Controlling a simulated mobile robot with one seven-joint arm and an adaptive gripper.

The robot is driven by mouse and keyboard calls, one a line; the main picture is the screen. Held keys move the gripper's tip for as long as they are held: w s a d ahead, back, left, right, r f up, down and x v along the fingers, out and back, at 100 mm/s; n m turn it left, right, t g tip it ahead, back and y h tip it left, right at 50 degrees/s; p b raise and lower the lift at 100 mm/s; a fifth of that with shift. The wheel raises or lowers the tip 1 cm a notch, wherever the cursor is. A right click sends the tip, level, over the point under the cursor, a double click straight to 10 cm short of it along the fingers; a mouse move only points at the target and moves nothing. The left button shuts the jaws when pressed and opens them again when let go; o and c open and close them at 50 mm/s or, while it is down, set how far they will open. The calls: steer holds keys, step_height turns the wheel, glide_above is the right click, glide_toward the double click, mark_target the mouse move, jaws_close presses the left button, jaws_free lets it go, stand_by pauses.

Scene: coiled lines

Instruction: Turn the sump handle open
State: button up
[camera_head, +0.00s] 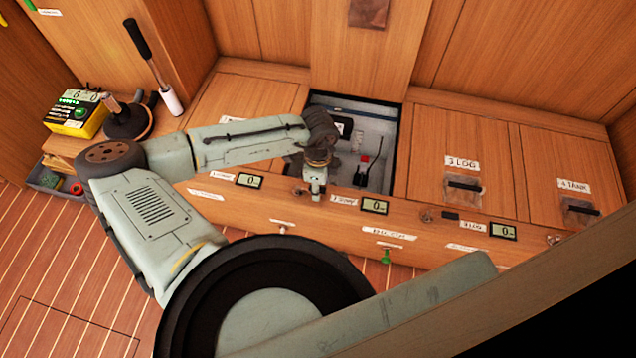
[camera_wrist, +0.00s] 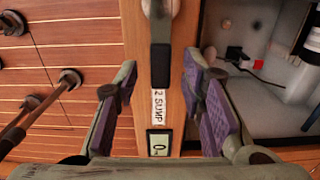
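The sump handle (camera_wrist: 160,62) shows in the wrist view as a black grip on a grey metal pivot at the top edge, lying along the wooden front ledge. The "2 SUMP" label (camera_wrist: 158,106) and a small display (camera_wrist: 159,143) lie below it in line. My gripper (camera_wrist: 161,72) is open, with one finger on each side of the black grip and visible gaps on both sides. In the head view my gripper (camera_head: 316,188) is at the front ledge, left of the sump label (camera_head: 343,200), and hides most of the handle.
An open compartment (camera_head: 392,125) with a red-tipped lever (camera_head: 375,158) lies behind the ledge. Neighbouring lids labelled "3 LOG" (camera_head: 440,135) and "4 TANK" (camera_head: 560,155) are closed. Another black handle (camera_head: 450,216) is farther right. A green-tipped pull (camera_head: 385,257) hangs below the ledge.

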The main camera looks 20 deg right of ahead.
steer(key=shift+c, duration=0.4)
jaws_close()
stand_by(0.4)
